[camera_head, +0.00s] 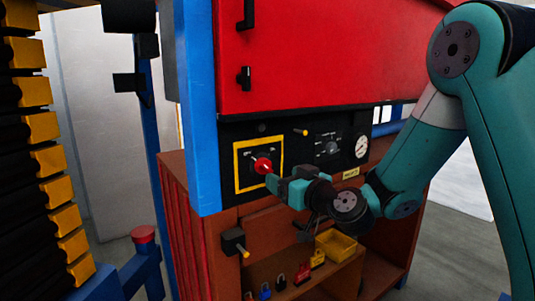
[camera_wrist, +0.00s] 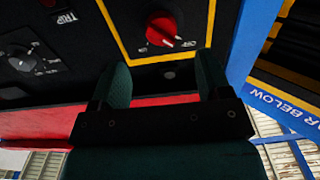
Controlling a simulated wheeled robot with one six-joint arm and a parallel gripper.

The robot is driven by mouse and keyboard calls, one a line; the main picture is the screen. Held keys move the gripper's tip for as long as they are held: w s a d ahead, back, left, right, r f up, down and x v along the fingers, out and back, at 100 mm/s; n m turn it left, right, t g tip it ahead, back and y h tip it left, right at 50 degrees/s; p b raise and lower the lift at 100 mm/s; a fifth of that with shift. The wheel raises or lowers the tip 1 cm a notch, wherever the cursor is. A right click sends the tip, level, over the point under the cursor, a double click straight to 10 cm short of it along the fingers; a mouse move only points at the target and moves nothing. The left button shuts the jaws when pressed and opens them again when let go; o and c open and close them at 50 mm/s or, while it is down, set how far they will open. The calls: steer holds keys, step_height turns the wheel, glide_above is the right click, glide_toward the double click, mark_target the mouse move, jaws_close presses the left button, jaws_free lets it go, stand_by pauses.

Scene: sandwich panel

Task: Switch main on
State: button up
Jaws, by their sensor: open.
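The main switch is a red rotary knob (camera_head: 262,165) inside a yellow square frame on the black control panel (camera_head: 296,125). In the wrist view the red knob (camera_wrist: 161,29) shows a white pointer line, with OFF and ON marks around it; I cannot tell for sure which mark it points at. My gripper (camera_head: 272,180) is just below and right of the knob in the head view. In the wrist view my gripper (camera_wrist: 160,82) has its two fingers apart with nothing between them, and the knob lies beyond the fingertips, apart from them.
A black selector knob (camera_head: 332,148) and a round gauge (camera_head: 362,146) sit right of the main switch. A yellow peg (camera_head: 300,132) juts from the panel top. A blue post (camera_head: 201,110) stands at left. Padlocks (camera_head: 304,272) and a yellow bin (camera_head: 336,243) are below.

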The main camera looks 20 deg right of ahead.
mark_target(269, 169)
steer(key=p+x, duration=0.2)
steer(key=x, duration=0.1)
steer(key=p+x, duration=0.2)
steer(key=x, duration=0.1)
steer(key=shift+r, duration=0.25)
steer(key=shift+w+a+f+p, duration=0.15)
steer(key=shift+w+p, duration=0.1)
steer(key=shift+w, duration=0.15)
steer(key=shift+w+a+f+p, duration=0.1)
steer(key=shift+w+a+p, duration=0.1)
steer(key=shift+w, duration=0.2)
steer(key=shift+d, duration=0.1)
steer(key=c, duration=0.9)
